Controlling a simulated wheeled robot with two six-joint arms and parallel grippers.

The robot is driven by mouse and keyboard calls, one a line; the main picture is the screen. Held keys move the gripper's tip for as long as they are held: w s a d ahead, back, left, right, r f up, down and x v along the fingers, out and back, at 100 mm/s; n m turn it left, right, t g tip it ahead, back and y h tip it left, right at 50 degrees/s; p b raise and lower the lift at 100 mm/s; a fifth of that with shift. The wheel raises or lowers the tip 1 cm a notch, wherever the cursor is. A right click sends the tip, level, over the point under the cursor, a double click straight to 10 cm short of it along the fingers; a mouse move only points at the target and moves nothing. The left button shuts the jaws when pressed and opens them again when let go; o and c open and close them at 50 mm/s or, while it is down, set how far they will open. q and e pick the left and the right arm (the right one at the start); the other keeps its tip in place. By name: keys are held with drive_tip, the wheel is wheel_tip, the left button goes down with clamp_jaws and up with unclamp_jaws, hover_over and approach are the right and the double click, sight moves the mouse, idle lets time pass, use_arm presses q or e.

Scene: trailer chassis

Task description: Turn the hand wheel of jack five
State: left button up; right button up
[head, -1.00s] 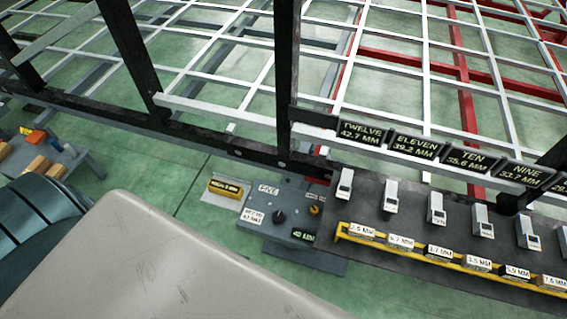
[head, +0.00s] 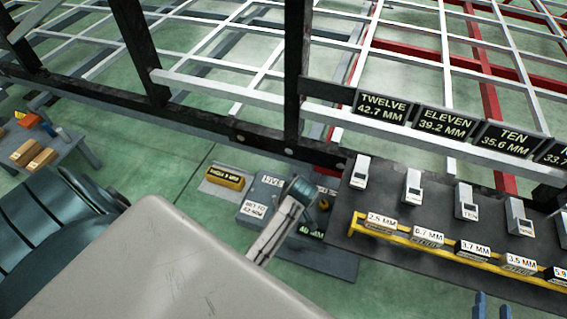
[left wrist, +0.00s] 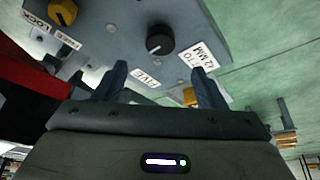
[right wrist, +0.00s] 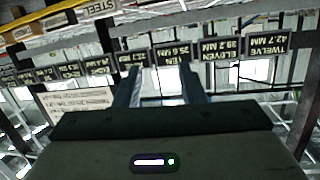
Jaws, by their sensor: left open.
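Jack five (head: 340,262) is a grey-blue box on the floor beside the dark rail. Its round black hand wheel (left wrist: 160,40), with a white mark, shows in the left wrist view near a "FIVE" label. My left gripper (left wrist: 162,80) is open, its fingers pointing toward the panel. The wheel appears beyond the fingertips, with no visible contact. In the head view my left arm's end covers the wheel. A yellow lock knob (left wrist: 62,12) is at upper left. My right gripper (right wrist: 163,80) is open and empty; its fingertips show low in the head view (head: 492,305).
A dark bench (head: 395,250) with several small grey devices and a yellow rail stands right of jack five. Dark posts (head: 297,70) and a white-and-red chassis frame (head: 480,75) rise behind.

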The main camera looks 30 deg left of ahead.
use_arm(q)
drive_tip(key=b+x, duration=0.1)
drive_tip(key=x, duration=0.4)
drive_tip(key=b+x, duration=0.1)
drive_tip(key=x, duration=0.3)
drive_tip(key=shift+d, duration=0.1)
drive_tip(key=shift+f+b, duration=0.2)
drive_tip(key=shift+b, duration=0.1)
use_arm(e)
wheel_tip(320, 180, up, 15)
drive_tip(key=n+t, duration=0.1)
drive_tip(key=t, duration=0.8)
drive_tip(key=shift+w+d+t+y, duration=0.35)
drive_tip(key=shift+t+y, duration=0.05)
use_arm(q)
drive_tip(key=c, duration=1)
use_arm(e)
drive_tip(key=shift+w, duration=0.1)
